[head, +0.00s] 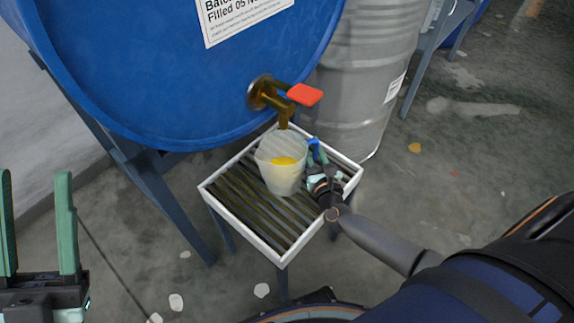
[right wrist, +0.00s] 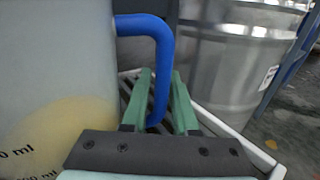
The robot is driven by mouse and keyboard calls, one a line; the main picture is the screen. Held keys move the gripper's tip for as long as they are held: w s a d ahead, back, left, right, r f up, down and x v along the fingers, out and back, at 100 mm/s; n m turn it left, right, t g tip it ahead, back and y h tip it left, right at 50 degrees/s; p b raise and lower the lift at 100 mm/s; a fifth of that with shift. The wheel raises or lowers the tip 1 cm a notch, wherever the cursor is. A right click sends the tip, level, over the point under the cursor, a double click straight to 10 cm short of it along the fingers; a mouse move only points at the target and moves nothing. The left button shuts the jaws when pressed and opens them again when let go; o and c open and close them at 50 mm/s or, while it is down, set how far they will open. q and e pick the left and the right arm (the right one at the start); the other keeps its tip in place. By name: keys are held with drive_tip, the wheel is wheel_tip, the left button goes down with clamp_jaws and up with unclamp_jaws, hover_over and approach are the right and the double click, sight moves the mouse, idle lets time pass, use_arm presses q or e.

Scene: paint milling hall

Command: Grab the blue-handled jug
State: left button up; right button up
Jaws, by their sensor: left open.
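The jug (head: 272,176) is a translucent white beaker with yellow liquid in it and a blue handle (head: 314,150). It stands upright on the slatted stand under the brass tap, with its handle to the right. My right gripper (head: 318,172) is at the handle. In the right wrist view its two green fingers (right wrist: 161,95) lie on either side of the blue handle (right wrist: 158,60), closed on it with little or no gap. The jug's wall (right wrist: 55,80) fills the left of that view. My left gripper (head: 39,225) is open and empty at the far left, away from the jug.
The stand (head: 235,229) has a white rim and dark slats. A blue drum (head: 150,60) with a brass tap (head: 268,95) and red lever (head: 305,95) hangs over the jug. A grey metal drum (head: 355,80) stands behind right. The floor has pale spots.

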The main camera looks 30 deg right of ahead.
clamp_jaws()
drive_tip(key=shift+r, duration=0.1)
idle(1.2)
